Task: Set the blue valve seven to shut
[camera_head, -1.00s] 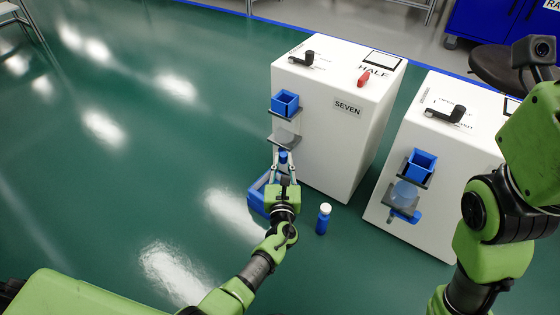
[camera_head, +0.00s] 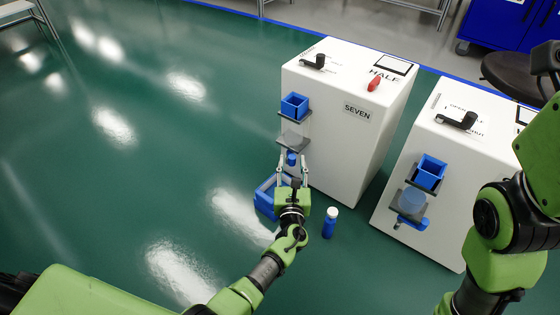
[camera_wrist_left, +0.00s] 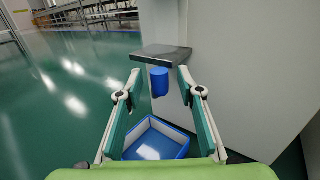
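The blue valve of cabinet SEVEN is a small blue cylinder (camera_head: 291,159) hanging under a grey shelf on the cabinet's (camera_head: 350,125) front. In the left wrist view the blue valve (camera_wrist_left: 159,84) hangs upright, below the dark shelf plate (camera_wrist_left: 161,54). My left gripper (camera_head: 293,166) is open in front of it. In the left wrist view the two fingers (camera_wrist_left: 159,74) are spread, one on each side of the valve, with gaps on both sides. I cannot tell if the tips reach its depth. My right arm is at the right edge; its fingers do not show.
A blue open bin (camera_head: 265,200) stands on the floor below the valve, also in the left wrist view (camera_wrist_left: 156,140). A blue bottle with a white cap (camera_head: 330,222) stands right of my left gripper. A second white cabinet (camera_head: 455,150) is to the right. Floor at left is clear.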

